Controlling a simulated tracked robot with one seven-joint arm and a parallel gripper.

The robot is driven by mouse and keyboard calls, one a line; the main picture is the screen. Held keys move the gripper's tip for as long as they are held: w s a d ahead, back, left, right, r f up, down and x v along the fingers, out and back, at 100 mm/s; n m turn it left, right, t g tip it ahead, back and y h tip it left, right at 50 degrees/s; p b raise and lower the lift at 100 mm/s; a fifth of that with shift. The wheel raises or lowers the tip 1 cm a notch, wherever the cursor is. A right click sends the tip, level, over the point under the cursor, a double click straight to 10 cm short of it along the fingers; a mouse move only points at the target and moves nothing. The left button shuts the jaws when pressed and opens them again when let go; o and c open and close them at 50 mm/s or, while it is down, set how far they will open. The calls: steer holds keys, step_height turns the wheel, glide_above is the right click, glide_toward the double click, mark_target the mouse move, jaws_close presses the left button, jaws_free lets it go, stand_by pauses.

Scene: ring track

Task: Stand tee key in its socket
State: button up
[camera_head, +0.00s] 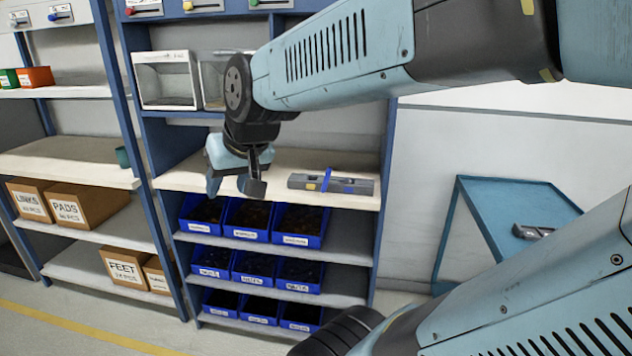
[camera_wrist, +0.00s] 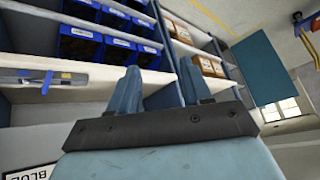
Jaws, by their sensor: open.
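A grey block (camera_head: 302,183) lies on the cream shelf board, right of my gripper in the head view. A slim blue piece (camera_head: 326,178), which looks like the tee key, is at the middle of the block; I cannot tell whether it stands in a socket or lies across the block. The block (camera_wrist: 22,79) and blue piece (camera_wrist: 47,82) also show at the left of the wrist view. My gripper (camera_head: 233,185) is open and empty over the left part of that shelf, apart from the block. Its two fingers (camera_wrist: 158,88) show spread in the wrist view.
Several blue bins (camera_head: 247,219) fill the shelves below the board (camera_head: 345,198). Clear-fronted boxes (camera_head: 166,80) stand above. Blue uprights (camera_head: 385,155) bound the rack. Cardboard boxes (camera_head: 88,203) sit on the left rack. A blue table (camera_head: 520,203) stands right, with a dark grey object (camera_head: 532,231).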

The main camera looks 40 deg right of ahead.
steer(key=w+d+f+m+t+h, duration=0.1)
steer(key=w+d+f+m, duration=0.15)
steer(key=w, duration=0.55)
steer(key=w+d+f+m+t+h, duration=0.2)
steer(key=w+d+m, duration=0.15)
steer(key=w, duration=0.35)
steer(key=w+d+f+m+t+h, duration=0.1)
steer(key=w+d+f+m, duration=0.15)
steer(key=w, duration=0.55)
steer(key=m+g+h, duration=0.8)
steer(key=g+h, duration=0.1)
steer(key=h, duration=0.6)
glide_toward(338, 181)
step_height(338, 181, up, 2)
steer(key=w+d, duration=0.2)
steer(key=d, duration=0.1)
steer(key=shift+w+d+r, duration=0.1)
steer(key=shift+d+r, duration=0.05)
steer(key=shift+d, duration=1.1)
steer(key=shift+w+d+r, duration=0.1)
steer(key=shift+d+r, duration=0.1)
steer(key=shift+d, duration=1)
steer(key=shift+c, duration=0.4)
